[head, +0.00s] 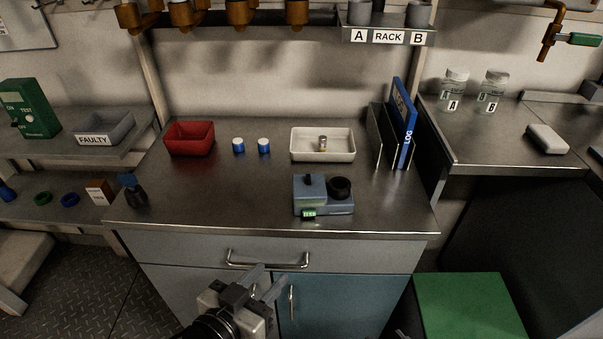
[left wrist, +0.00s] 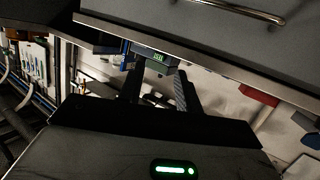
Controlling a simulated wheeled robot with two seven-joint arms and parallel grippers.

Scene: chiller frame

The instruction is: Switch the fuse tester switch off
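A blue-grey device (head: 323,196) with a small black upright lever (head: 308,180), a round black part (head: 340,187) and a lit green display (head: 308,214) sits near the counter's front edge. The device also shows in the left wrist view (left wrist: 157,60), beyond the fingertips. A green box (head: 29,109) marked ON and TEST, with a dark knob (head: 14,123), stands on the left shelf. I cannot read which one is labelled fuse tester. My left gripper (head: 270,279) is open and empty, in front of the drawer. It also shows in the left wrist view (left wrist: 158,88). My right gripper is not visible.
The steel counter (head: 230,200) holds a red bin (head: 190,139), two blue-and-white cylinders, a white tray (head: 322,153) with a small metal part, and a blue binder (head: 403,125) in a rack. A drawer handle (head: 266,262) sticks out below. The counter's front left is largely clear.

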